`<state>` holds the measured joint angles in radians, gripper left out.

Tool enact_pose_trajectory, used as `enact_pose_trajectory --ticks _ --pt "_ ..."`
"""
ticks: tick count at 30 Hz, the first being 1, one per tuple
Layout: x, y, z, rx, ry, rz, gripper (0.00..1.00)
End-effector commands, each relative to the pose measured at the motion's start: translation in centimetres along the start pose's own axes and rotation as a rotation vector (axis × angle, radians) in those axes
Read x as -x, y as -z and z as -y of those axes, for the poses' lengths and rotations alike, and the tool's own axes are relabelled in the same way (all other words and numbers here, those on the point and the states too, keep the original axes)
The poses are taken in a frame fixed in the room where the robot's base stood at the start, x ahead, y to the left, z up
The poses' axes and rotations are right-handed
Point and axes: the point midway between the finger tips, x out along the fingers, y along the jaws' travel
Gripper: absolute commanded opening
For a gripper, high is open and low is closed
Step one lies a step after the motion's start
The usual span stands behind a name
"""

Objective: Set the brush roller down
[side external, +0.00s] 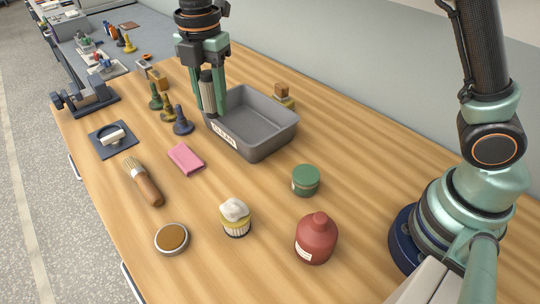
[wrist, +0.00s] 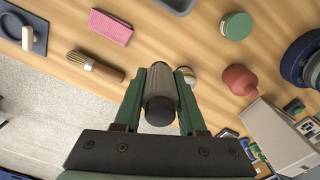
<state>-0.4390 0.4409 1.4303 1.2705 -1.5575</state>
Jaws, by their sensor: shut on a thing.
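The brush roller (side external: 207,94) is a grey cylinder with dark ends. My gripper (side external: 212,104) points down and is shut on it, with one green finger on each side. In the wrist view the roller (wrist: 160,88) sits between the two fingers (wrist: 160,95), its dark end facing the camera. In the side view it hangs upright at the left end of a grey tray (side external: 262,146) with a white label. Whether it is over the tray's rim or just outside it, I cannot tell. The tray's edge also shows at the top of the wrist view (wrist: 178,5).
Several dark and yellow pawn-shaped pieces (side external: 182,121) stand close left of the gripper. Bare wood lies between the pink block and the tray.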

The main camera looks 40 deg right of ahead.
Motion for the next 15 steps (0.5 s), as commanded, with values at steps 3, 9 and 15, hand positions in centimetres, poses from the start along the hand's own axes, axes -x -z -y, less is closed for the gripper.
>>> enact_pose_trajectory --ticks 3,9,15 --pt "0.3 3.2 1.0 0.151 0.000 0.000 0.00" --pt "0.6 10.8 4.8 0.578 -0.001 0.000 0.00" --pt "0.6 17.0 9.6 1.002 -0.001 0.000 0.00"
